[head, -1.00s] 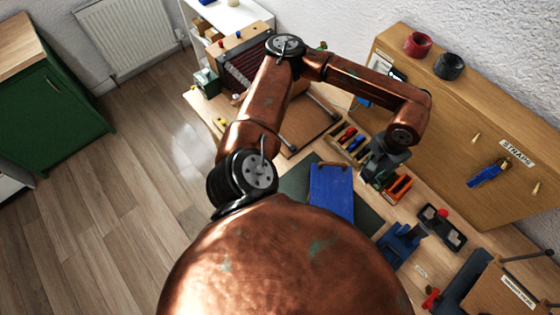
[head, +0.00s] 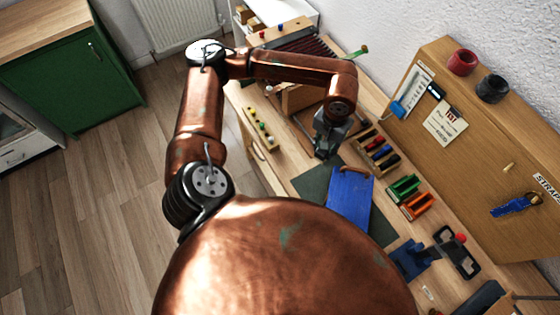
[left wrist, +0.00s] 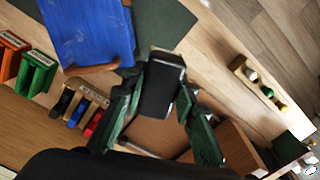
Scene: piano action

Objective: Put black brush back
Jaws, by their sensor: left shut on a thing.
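My left gripper (head: 328,142) is above the bench, near the far end of the blue board and left of the wooden tool rack. In the left wrist view its green fingers (left wrist: 158,105) are shut on a black block-shaped thing (left wrist: 160,85) with a pale edge, which looks like the black brush. My right gripper is not in view.
A blue board (head: 350,195) lies on a dark green mat (head: 313,183). Green (head: 404,188) and orange (head: 417,205) holders stand right of it. A wooden block with coloured knobs (head: 260,128) lies at the left edge. An upright wooden panel (head: 470,150) bounds the bench's right side.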

